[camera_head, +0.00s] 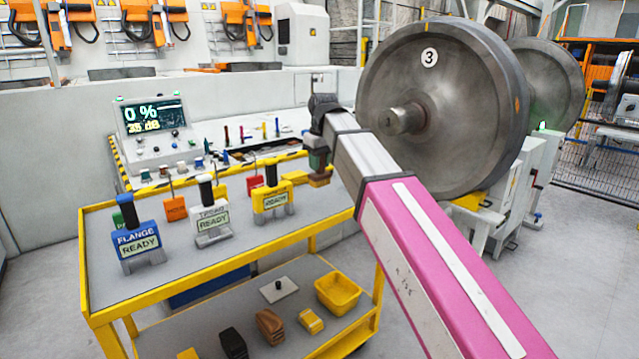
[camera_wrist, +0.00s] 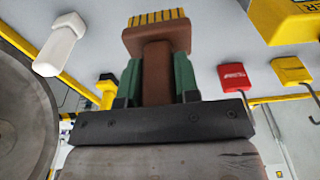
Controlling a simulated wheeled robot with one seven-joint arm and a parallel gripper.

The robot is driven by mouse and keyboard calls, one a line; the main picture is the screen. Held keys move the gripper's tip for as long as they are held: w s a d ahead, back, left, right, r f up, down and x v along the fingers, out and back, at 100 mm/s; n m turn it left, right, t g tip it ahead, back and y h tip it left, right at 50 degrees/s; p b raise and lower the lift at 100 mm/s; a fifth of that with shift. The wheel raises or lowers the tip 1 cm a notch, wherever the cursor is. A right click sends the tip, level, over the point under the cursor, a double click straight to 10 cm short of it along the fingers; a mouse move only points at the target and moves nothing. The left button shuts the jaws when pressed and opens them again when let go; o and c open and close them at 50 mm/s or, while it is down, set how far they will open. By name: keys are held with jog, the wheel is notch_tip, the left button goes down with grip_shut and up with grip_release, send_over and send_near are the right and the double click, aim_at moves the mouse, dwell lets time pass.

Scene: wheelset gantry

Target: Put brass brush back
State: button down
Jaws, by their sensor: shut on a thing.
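The brass brush (camera_wrist: 158,72) has a brown wooden body and a wider head with yellow bristles (camera_wrist: 158,17). My gripper (camera_wrist: 157,82) is shut on its body, with a green finger on either side. In the head view my gripper (camera_head: 318,152) is above the right back part of the yellow-rimmed cart (camera_head: 235,262). The brush shows there as a small brown block (camera_head: 320,178) below the fingers. From this angle I cannot tell whether it touches the cart.
Blue flange (camera_head: 137,240), white tread (camera_head: 211,220) and yellow (camera_head: 271,198) gauges stand on the cart top. The lower shelf holds a yellow bin (camera_head: 338,292), a white plate (camera_head: 279,290) and several blocks. The large wheelset (camera_head: 450,120) stands close on the right. A console (camera_head: 155,130) is behind.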

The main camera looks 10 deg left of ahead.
aim_at(319, 179)
jog(key=shift+f, duration=2.85)
jog(key=shift+f, duration=0.1)
jog(key=c, duration=0.8)
grip_release()
jog(key=shift+c, duration=0.2)
jog(key=r, duration=0.8)
jog(key=d+r, duration=0.1)
jog(key=r, duration=0.3)
jog(key=shift+s, duration=0.4)
jog(key=shift+s, duration=0.1)
